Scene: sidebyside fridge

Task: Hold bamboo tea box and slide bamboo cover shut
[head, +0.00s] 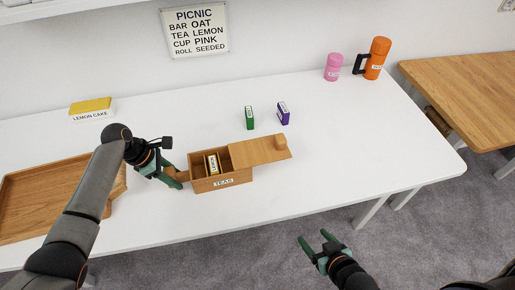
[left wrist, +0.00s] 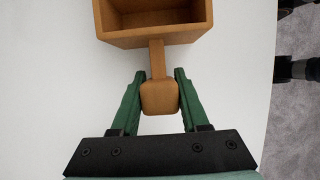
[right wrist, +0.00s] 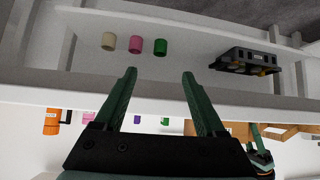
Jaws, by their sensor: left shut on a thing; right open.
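The bamboo tea box (head: 222,182), labelled TEAS, stands on the white table with a lemon tea packet (head: 213,164) inside its open left part. The bamboo cover (head: 258,152) lies over the box's right part and sticks out past its right end, with a knob (head: 281,141) near its right edge. My left gripper (head: 181,181) is at the box's left end. In the left wrist view its fingers are shut on the box's handle (left wrist: 159,97), a knob on a short stem. My right gripper (head: 322,246) is open and empty, in front of the table edge, away from the cover.
Green (head: 250,117) and purple (head: 283,113) packets stand behind the box. A wooden tray (head: 40,200) lies left, near my left arm. A yellow lemon cake box (head: 90,106), a pink cup (head: 333,67) and an orange flask (head: 377,58) stand farther back. The table right of the cover is clear.

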